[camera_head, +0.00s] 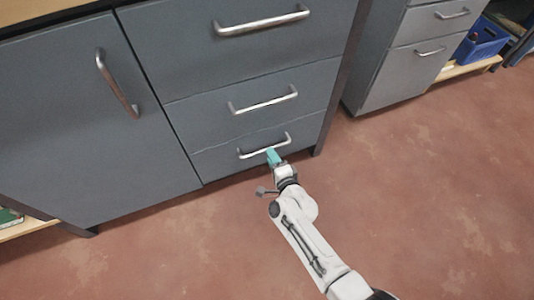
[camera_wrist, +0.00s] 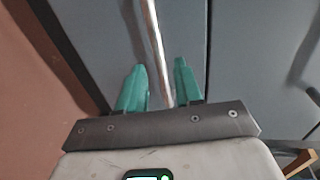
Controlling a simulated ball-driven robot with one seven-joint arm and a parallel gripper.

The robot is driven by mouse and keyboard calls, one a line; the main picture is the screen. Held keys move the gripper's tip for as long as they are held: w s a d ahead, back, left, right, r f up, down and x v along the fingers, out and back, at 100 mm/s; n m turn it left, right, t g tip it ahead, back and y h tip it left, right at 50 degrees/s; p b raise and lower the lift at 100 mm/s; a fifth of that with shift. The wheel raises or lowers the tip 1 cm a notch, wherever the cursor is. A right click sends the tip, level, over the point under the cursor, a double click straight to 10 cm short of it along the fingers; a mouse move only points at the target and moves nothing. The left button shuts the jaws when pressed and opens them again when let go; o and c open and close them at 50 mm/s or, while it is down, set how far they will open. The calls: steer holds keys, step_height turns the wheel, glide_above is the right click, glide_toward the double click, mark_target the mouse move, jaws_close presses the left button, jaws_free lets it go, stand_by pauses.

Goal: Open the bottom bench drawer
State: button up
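The bottom bench drawer (camera_head: 227,163) is a grey front, low in the bench, and looks shut. Its silver bar handle (camera_head: 265,147) runs across the front. My gripper (camera_head: 272,155) has teal fingertips and is at the handle, near its middle. In the wrist view, my gripper (camera_wrist: 157,76) has its two fingers apart, with the handle bar (camera_wrist: 153,40) running between them. The bar appears nearer the right finger, with a gap on the left. I cannot tell whether either finger touches it.
Two more drawers with bar handles (camera_head: 263,100) (camera_head: 262,20) sit above. A cupboard door (camera_head: 60,120) with an upright handle is at the left. Another grey cabinet (camera_head: 400,75) and a blue crate (camera_head: 480,42) stand at the right. The reddish floor (camera_head: 430,190) in front is clear.

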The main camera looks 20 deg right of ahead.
steer(key=shift+b+x, duration=1.5)
steer(key=shift+x, duration=0.9)
steer(key=shift+c, duration=0.4)
jaws_close()
